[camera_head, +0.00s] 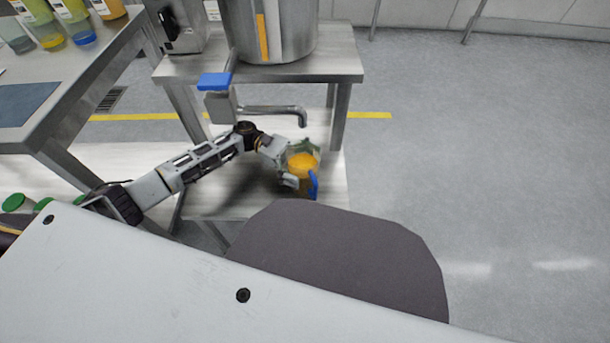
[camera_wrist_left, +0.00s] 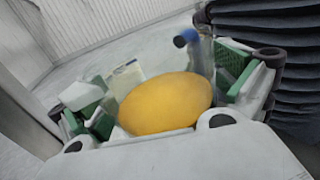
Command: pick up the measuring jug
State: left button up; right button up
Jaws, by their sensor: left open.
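The measuring jug (camera_head: 303,166) stands on the lower shelf of the steel stand, with orange-yellow contents and a blue handle on its right side. It also shows in the left wrist view, where the round yellow contents (camera_wrist_left: 166,103) fill the middle. My left gripper (camera_head: 290,166) reaches the jug from the left. Its fingers are open, one on each side of the jug; I cannot tell whether they touch it. The blue handle (camera_wrist_left: 186,37) is beyond the yellow contents in the wrist view. My right gripper is not in view.
A bent steel spout (camera_head: 285,109) with a blue lever (camera_head: 214,80) hangs above and left of the jug, below the large steel vessel (camera_head: 275,32). A side table (camera_head: 80,60) with bottles stands at the left. The floor at the right is clear.

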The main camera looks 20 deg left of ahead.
pick_arm(q)
jog(key=c, duration=1.8)
jog(key=shift+c, duration=0.2)
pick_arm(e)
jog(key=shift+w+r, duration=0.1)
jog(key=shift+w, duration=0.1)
pick_arm(q)
jog(key=shift+r, duration=0.15)
jog(key=shift+r+p, duration=0.3)
jog(key=shift+r, duration=0.4)
notch_tip(320, 180, up, 8)
jog(key=p, duration=0.2)
jog(key=shift+r+p, duration=0.25)
jog(key=shift+p, duration=0.05)
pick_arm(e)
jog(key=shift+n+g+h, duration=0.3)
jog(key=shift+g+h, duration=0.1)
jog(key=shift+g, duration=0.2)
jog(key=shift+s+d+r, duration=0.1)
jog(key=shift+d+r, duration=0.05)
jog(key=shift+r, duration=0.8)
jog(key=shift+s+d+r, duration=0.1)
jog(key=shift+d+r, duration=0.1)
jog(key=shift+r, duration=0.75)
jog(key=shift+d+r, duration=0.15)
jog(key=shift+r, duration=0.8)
